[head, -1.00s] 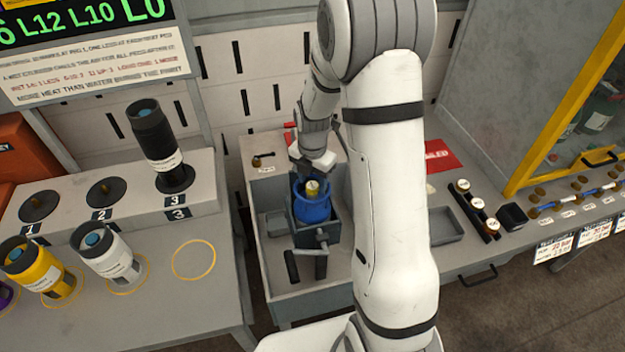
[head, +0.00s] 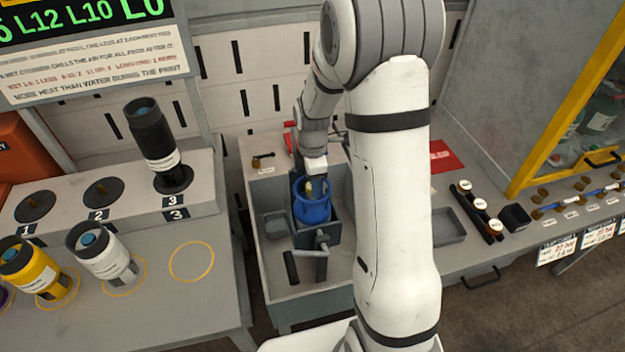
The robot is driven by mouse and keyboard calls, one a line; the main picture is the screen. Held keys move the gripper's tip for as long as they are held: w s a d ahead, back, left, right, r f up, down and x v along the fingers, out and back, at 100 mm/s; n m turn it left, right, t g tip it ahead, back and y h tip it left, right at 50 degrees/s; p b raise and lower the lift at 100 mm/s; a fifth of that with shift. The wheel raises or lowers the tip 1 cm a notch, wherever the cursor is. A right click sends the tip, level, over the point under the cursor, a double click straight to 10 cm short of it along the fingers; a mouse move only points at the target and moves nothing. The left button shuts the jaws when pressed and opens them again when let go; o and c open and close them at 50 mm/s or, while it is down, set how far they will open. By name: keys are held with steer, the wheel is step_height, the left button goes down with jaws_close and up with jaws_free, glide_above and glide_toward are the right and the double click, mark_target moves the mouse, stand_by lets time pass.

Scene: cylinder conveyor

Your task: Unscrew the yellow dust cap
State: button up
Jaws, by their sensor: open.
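A blue cylinder (head: 313,213) stands upright in a grey vise (head: 317,240) inside the grey basin. The yellow dust cap (head: 309,187) is at the top of the cylinder, and only a small part of it shows. My gripper (head: 316,182) points down at the top of the cylinder, with its fingers open and close to the cap. The fingers partly hide the cap, and I cannot tell whether they touch it.
The grey basin (head: 271,188) surrounds the vise. On the left are a black cylinder (head: 152,135), a white cylinder (head: 103,253) and a yellow cylinder (head: 32,270). A red panel (head: 446,156) and a black rack (head: 476,212) are right of my arm.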

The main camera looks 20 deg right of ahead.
steer(key=shift+m, duration=1.3)
steer(key=m+b, duration=0.1)
steer(key=m, duration=0.3)
steer(key=shift+m, duration=1)
steer(key=m+b, duration=0.1)
steer(key=m, duration=0.3)
steer(key=shift+m, duration=1)
